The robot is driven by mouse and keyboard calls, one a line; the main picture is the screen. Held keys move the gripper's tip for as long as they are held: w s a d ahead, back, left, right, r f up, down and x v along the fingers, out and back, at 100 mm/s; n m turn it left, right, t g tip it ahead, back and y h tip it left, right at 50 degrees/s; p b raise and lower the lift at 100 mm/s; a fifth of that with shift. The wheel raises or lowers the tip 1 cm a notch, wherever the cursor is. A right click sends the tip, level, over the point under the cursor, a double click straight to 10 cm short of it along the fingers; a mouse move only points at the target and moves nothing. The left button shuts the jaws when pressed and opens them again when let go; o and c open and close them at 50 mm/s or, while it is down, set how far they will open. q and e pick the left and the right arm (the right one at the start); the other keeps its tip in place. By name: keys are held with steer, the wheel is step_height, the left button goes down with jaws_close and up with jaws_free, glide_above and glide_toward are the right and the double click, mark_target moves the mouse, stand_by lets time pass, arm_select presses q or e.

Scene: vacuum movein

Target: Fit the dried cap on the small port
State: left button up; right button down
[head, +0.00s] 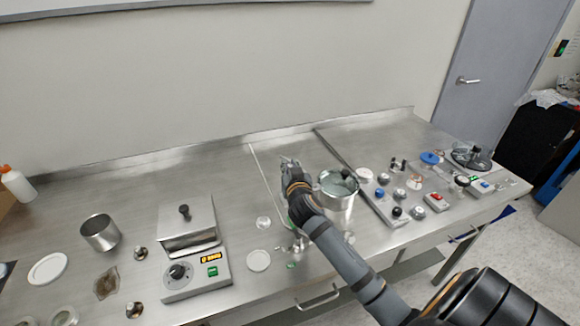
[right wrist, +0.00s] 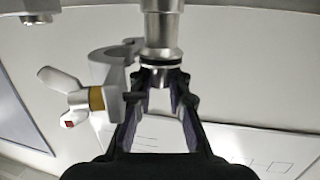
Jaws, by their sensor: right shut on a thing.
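My right gripper (head: 288,163) is over the middle of the bench, and its fingertips (right wrist: 160,80) show in the right wrist view. They are shut on a small metal piece, seemingly the cap (right wrist: 159,73), which is largely hidden between them. A metal port (right wrist: 161,30) with a flange and a dark ring stands in line with the fingertips, right at the cap. I cannot tell whether cap and port touch. A hinged metal clamp (right wrist: 110,72) with a wing nut hangs open beside the port, left of the fingers. My left gripper is not in view.
A steel pot (head: 338,190) stands just right of my right arm. A hotplate (head: 192,245) and a steel beaker (head: 100,232) are on the left. The back of the bench is mostly clear.

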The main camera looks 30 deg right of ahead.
steer(key=c, duration=1.2)
jaws_free()
steer(key=shift+s, duration=0.1)
steer(key=v, duration=1.2)
